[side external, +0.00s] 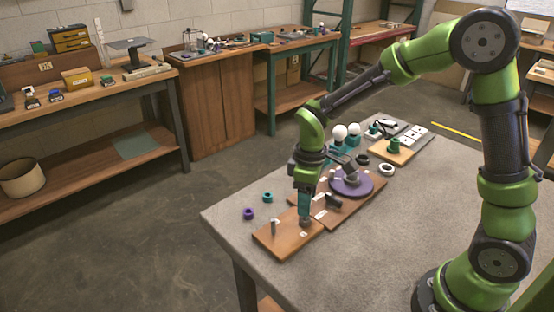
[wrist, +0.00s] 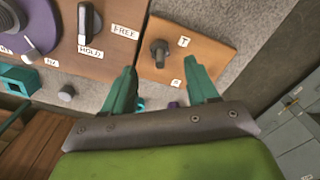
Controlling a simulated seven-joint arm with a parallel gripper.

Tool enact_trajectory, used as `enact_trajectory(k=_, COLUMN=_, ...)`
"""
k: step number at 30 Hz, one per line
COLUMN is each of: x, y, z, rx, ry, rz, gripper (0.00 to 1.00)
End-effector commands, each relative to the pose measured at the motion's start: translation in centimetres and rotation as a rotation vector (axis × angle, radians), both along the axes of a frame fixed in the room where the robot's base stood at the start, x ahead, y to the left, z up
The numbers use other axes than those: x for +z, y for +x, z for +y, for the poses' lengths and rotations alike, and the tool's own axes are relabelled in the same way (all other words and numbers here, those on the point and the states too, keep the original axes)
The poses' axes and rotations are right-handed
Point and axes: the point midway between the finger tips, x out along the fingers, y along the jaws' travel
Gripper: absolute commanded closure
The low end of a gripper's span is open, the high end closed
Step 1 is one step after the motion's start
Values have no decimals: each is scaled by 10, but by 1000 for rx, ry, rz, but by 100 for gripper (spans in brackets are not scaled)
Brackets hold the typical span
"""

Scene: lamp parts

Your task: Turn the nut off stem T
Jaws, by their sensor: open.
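A small wooden board (side external: 273,243) lies near the front corner of the grey table. A dark nut (side external: 306,222) is on a short stem at its right side. In the wrist view this dark nut and stem (wrist: 159,50) stand on the board (wrist: 212,58), beside a label T (wrist: 183,42). My gripper (side external: 304,214) points down just over the dark nut. In the wrist view my gripper (wrist: 160,68) has its teal fingers apart, with the nut and stem beyond the gap between the tips. I cannot tell whether a finger touches it. Another upright stem (side external: 273,228) stands on the board's left.
A larger board with a purple disc (side external: 351,183) lies right behind the small board. A black switch knob (wrist: 90,22) with FREE and HOLD labels is on it. A loose purple nut (side external: 248,213) and teal nut (side external: 267,197) lie at left.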

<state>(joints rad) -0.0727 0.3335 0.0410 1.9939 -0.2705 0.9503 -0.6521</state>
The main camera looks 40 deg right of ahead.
Motion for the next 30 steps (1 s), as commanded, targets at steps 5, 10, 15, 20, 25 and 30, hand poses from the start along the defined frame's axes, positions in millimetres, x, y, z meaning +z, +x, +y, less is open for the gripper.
enact_trajectory(k=5, x=-32, y=-1, z=0, rx=0, ry=0, rz=4, gripper=42)
enact_trajectory(k=10, x=-50, y=0, z=0, rx=0, ry=0, rz=2, gripper=42)
enact_trajectory(k=15, x=-56, y=0, z=0, rx=0, ry=0, rz=0, gripper=42)
enact_trajectory(k=20, x=-56, y=0, z=0, rx=0, ry=0, rz=0, gripper=42)
enact_trajectory(k=25, x=-56, y=0, z=0, rx=0, ry=0, rz=0, gripper=55)
enact_trajectory(k=30, x=-56, y=0, z=0, rx=0, ry=0, rz=0, gripper=81)
